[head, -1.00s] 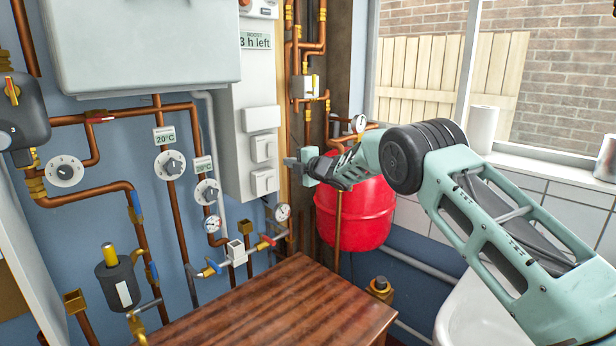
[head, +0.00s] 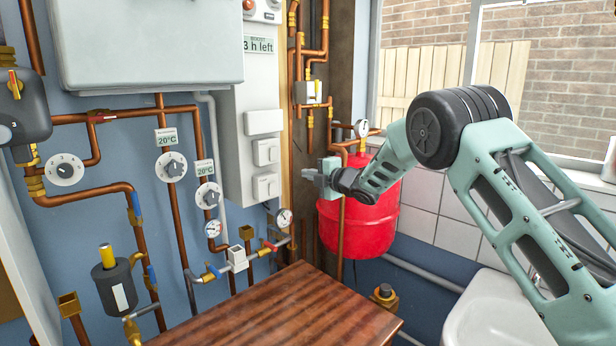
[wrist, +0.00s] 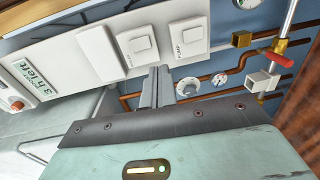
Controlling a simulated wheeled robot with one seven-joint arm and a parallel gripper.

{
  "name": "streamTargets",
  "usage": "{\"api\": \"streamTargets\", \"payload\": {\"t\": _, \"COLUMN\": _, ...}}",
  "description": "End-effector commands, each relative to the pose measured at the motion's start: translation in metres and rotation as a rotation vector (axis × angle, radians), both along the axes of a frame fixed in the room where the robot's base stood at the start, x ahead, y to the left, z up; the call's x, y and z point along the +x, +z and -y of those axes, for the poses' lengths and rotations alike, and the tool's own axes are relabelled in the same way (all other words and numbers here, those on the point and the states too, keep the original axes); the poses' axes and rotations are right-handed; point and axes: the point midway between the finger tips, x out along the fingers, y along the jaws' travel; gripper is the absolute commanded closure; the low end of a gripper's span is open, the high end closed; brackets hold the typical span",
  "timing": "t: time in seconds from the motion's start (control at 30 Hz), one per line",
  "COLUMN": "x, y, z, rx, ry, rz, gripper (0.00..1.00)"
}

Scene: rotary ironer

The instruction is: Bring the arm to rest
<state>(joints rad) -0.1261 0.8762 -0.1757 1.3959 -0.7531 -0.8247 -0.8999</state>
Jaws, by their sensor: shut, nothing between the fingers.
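My gripper (head: 310,174) is at the end of my pale green arm, in front of the red tank and just right of the white switch panel (head: 265,155). Its fingers point left and are shut with nothing between them. In the wrist view the shut fingers (wrist: 158,88) show in the middle, with the panel's switches (wrist: 137,45) beyond them. The gripper looks apart from the panel, though the exact gap cannot be told. My arm is bent, with its black-ringed joint high in front of the window.
The red tank (head: 360,215) and copper pipes stand close behind my gripper. A wooden worktop (head: 290,315) lies below. A white basin (head: 495,310) is at the lower right. Dials (head: 171,167), valves and gauges cover the blue wall at left.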

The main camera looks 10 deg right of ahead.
Motion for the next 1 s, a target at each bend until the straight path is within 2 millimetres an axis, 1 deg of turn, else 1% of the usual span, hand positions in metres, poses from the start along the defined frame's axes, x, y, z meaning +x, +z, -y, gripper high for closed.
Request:
{"api": "streamTargets", "payload": {"t": 0.07, "x": -0.001, "y": 0.001, "z": -0.002, "rx": 0.006, "ry": -0.004, "rz": -0.006, "gripper": 1.0}}
{"api": "streamTargets", "payload": {"t": 0.17, "x": -0.012, "y": 0.008, "z": -0.011, "rx": 0.07, "ry": -0.051, "rz": -0.081, "gripper": 1.0}}
{"api": "streamTargets", "payload": {"t": 0.27, "x": -0.04, "y": 0.013, "z": -0.03, "rx": 0.189, "ry": -0.14, "rz": -0.242, "gripper": 1.0}}
{"api": "streamTargets", "payload": {"t": 0.33, "x": -0.074, "y": 0.011, "z": -0.048, "rx": 0.284, "ry": -0.215, "rz": -0.398, "gripper": 1.0}}
{"api": "streamTargets", "payload": {"t": 0.37, "x": -0.092, "y": 0.009, "z": -0.057, "rx": 0.322, "ry": -0.247, "rz": -0.471, "gripper": 1.0}}
{"api": "streamTargets", "payload": {"t": 0.4, "x": -0.118, "y": 0.005, "z": -0.068, "rx": 0.369, "ry": -0.291, "rz": -0.568, "gripper": 1.0}}
{"api": "streamTargets", "payload": {"t": 0.47, "x": -0.159, "y": -0.002, "z": -0.083, "rx": 0.422, "ry": -0.354, "rz": -0.707, "gripper": 1.0}}
{"api": "streamTargets", "payload": {"t": 0.5, "x": -0.187, "y": -0.007, "z": -0.091, "rx": 0.447, "ry": -0.393, "rz": -0.791, "gripper": 1.0}}
{"api": "streamTargets", "payload": {"t": 0.57, "x": -0.229, "y": -0.015, "z": -0.101, "rx": 0.473, "ry": -0.451, "rz": -0.909, "gripper": 1.0}}
{"api": "streamTargets", "payload": {"t": 0.6, "x": -0.257, "y": -0.02, "z": -0.107, "rx": 0.483, "ry": -0.489, "rz": -0.982, "gripper": 1.0}}
{"api": "streamTargets", "payload": {"t": 0.67, "x": -0.3, "y": -0.027, "z": -0.113, "rx": 0.49, "ry": -0.548, "rz": -1.086, "gripper": 1.0}}
{"api": "streamTargets", "payload": {"t": 0.7, "x": -0.329, "y": -0.032, "z": -0.115, "rx": 0.488, "ry": -0.59, "rz": -1.151, "gripper": 1.0}}
{"api": "streamTargets", "payload": {"t": 0.77, "x": -0.372, "y": -0.038, "z": -0.115, "rx": 0.481, "ry": -0.654, "rz": -1.241, "gripper": 1.0}}
{"api": "streamTargets", "payload": {"t": 0.8, "x": -0.402, "y": -0.043, "z": -0.115, "rx": 0.471, "ry": -0.698, "rz": -1.297, "gripper": 1.0}}
{"api": "streamTargets", "payload": {"t": 0.87, "x": -0.444, "y": -0.049, "z": -0.11, "rx": 0.451, "ry": -0.768, "rz": -1.372, "gripper": 1.0}}
{"api": "streamTargets", "payload": {"t": 0.9, "x": -0.471, "y": -0.053, "z": -0.106, "rx": 0.436, "ry": -0.814, "rz": -1.417, "gripper": 1.0}}
{"api": "streamTargets", "payload": {"t": 0.97, "x": -0.507, "y": -0.058, "z": -0.099, "rx": 0.411, "ry": -0.883, "rz": -1.474, "gripper": 1.0}}
{"api": "streamTargets", "payload": {"t": 1.0, "x": -0.529, "y": -0.061, "z": -0.094, "rx": 0.393, "ry": -0.926, "rz": -1.504, "gripper": 1.0}}
